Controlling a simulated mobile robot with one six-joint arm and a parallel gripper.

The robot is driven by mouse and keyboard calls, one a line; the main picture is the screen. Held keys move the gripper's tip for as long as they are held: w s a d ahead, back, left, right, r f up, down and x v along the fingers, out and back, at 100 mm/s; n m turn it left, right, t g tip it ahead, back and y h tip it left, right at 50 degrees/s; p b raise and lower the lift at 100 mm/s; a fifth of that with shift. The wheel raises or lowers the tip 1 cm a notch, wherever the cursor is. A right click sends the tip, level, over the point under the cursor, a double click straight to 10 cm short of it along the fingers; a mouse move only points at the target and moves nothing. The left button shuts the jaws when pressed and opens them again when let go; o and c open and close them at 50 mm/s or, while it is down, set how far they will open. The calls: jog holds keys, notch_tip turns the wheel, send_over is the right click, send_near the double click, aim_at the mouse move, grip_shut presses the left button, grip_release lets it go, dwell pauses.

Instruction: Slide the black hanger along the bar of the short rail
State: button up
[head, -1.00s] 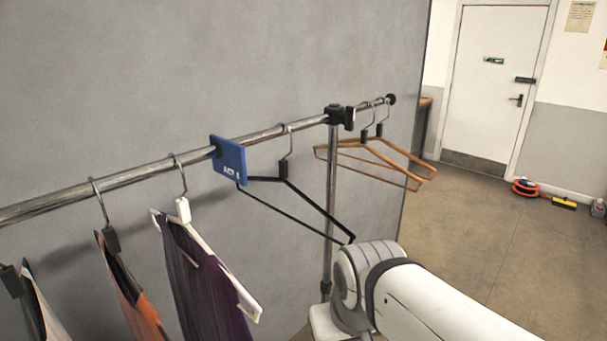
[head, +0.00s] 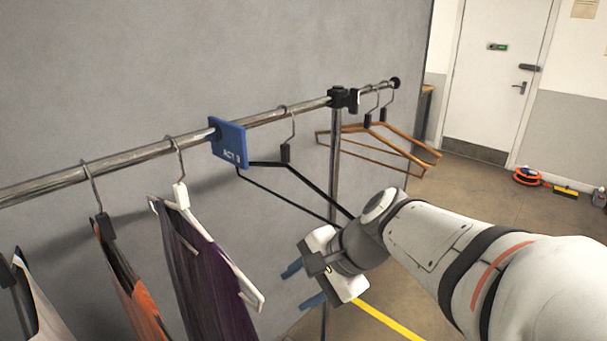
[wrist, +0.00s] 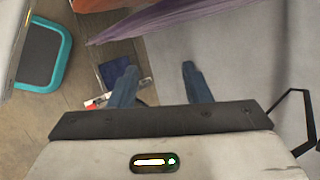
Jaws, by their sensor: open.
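The black hanger (head: 283,165) hangs empty from the bar of the rail (head: 270,115), between the blue ACT 3 divider (head: 228,143) and the black clamp on the upright post. Its right end is hidden behind my arm. In the wrist view a black bent bar, probably the hanger's end (wrist: 292,105), shows at the right edge. My gripper (head: 304,285) is open and empty, below and in front of the hanger, apart from it. Its two blue fingers (wrist: 157,88) also show in the wrist view with nothing between them.
A white hanger with a purple garment (head: 200,260) and an orange garment (head: 130,275) hang left of the divider. Wooden hangers (head: 385,140) hang beyond the clamp (head: 343,98). A grey wall (head: 150,60) stands close behind the rail. Floor at right is mostly clear.

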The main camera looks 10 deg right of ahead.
jog(key=w+d+r+m+t+y+b, duration=0.1)
jog(key=w+d+r+m+t+y, duration=0.15)
jog(key=w+r+m+t, duration=0.4)
jog(key=m+t+y, duration=0.2)
jog(key=m+t, duration=0.2)
jog(key=m, duration=0.7)
send_near(289, 154)
jog(key=shift+h, duration=0.25)
jog(key=v, duration=0.2)
jog(key=b+v, duration=0.1)
jog(key=v, duration=0.2)
jog(key=shift+s+a, duration=0.15)
jog(key=shift+a, duration=0.1)
jog(key=b+x, duration=0.1)
jog(key=x, duration=1.4)
jog(key=shift+w+a, duration=0.1)
jog(key=shift+w, duration=0.2)
jog(key=shift+r, duration=0.1)
jog(key=w+d+p, duration=0.4)
jog(key=w+d, duration=0.4)
jog(key=d, duration=0.3)
jog(key=shift+d, duration=0.25)
jog(key=shift+a, duration=0.1)
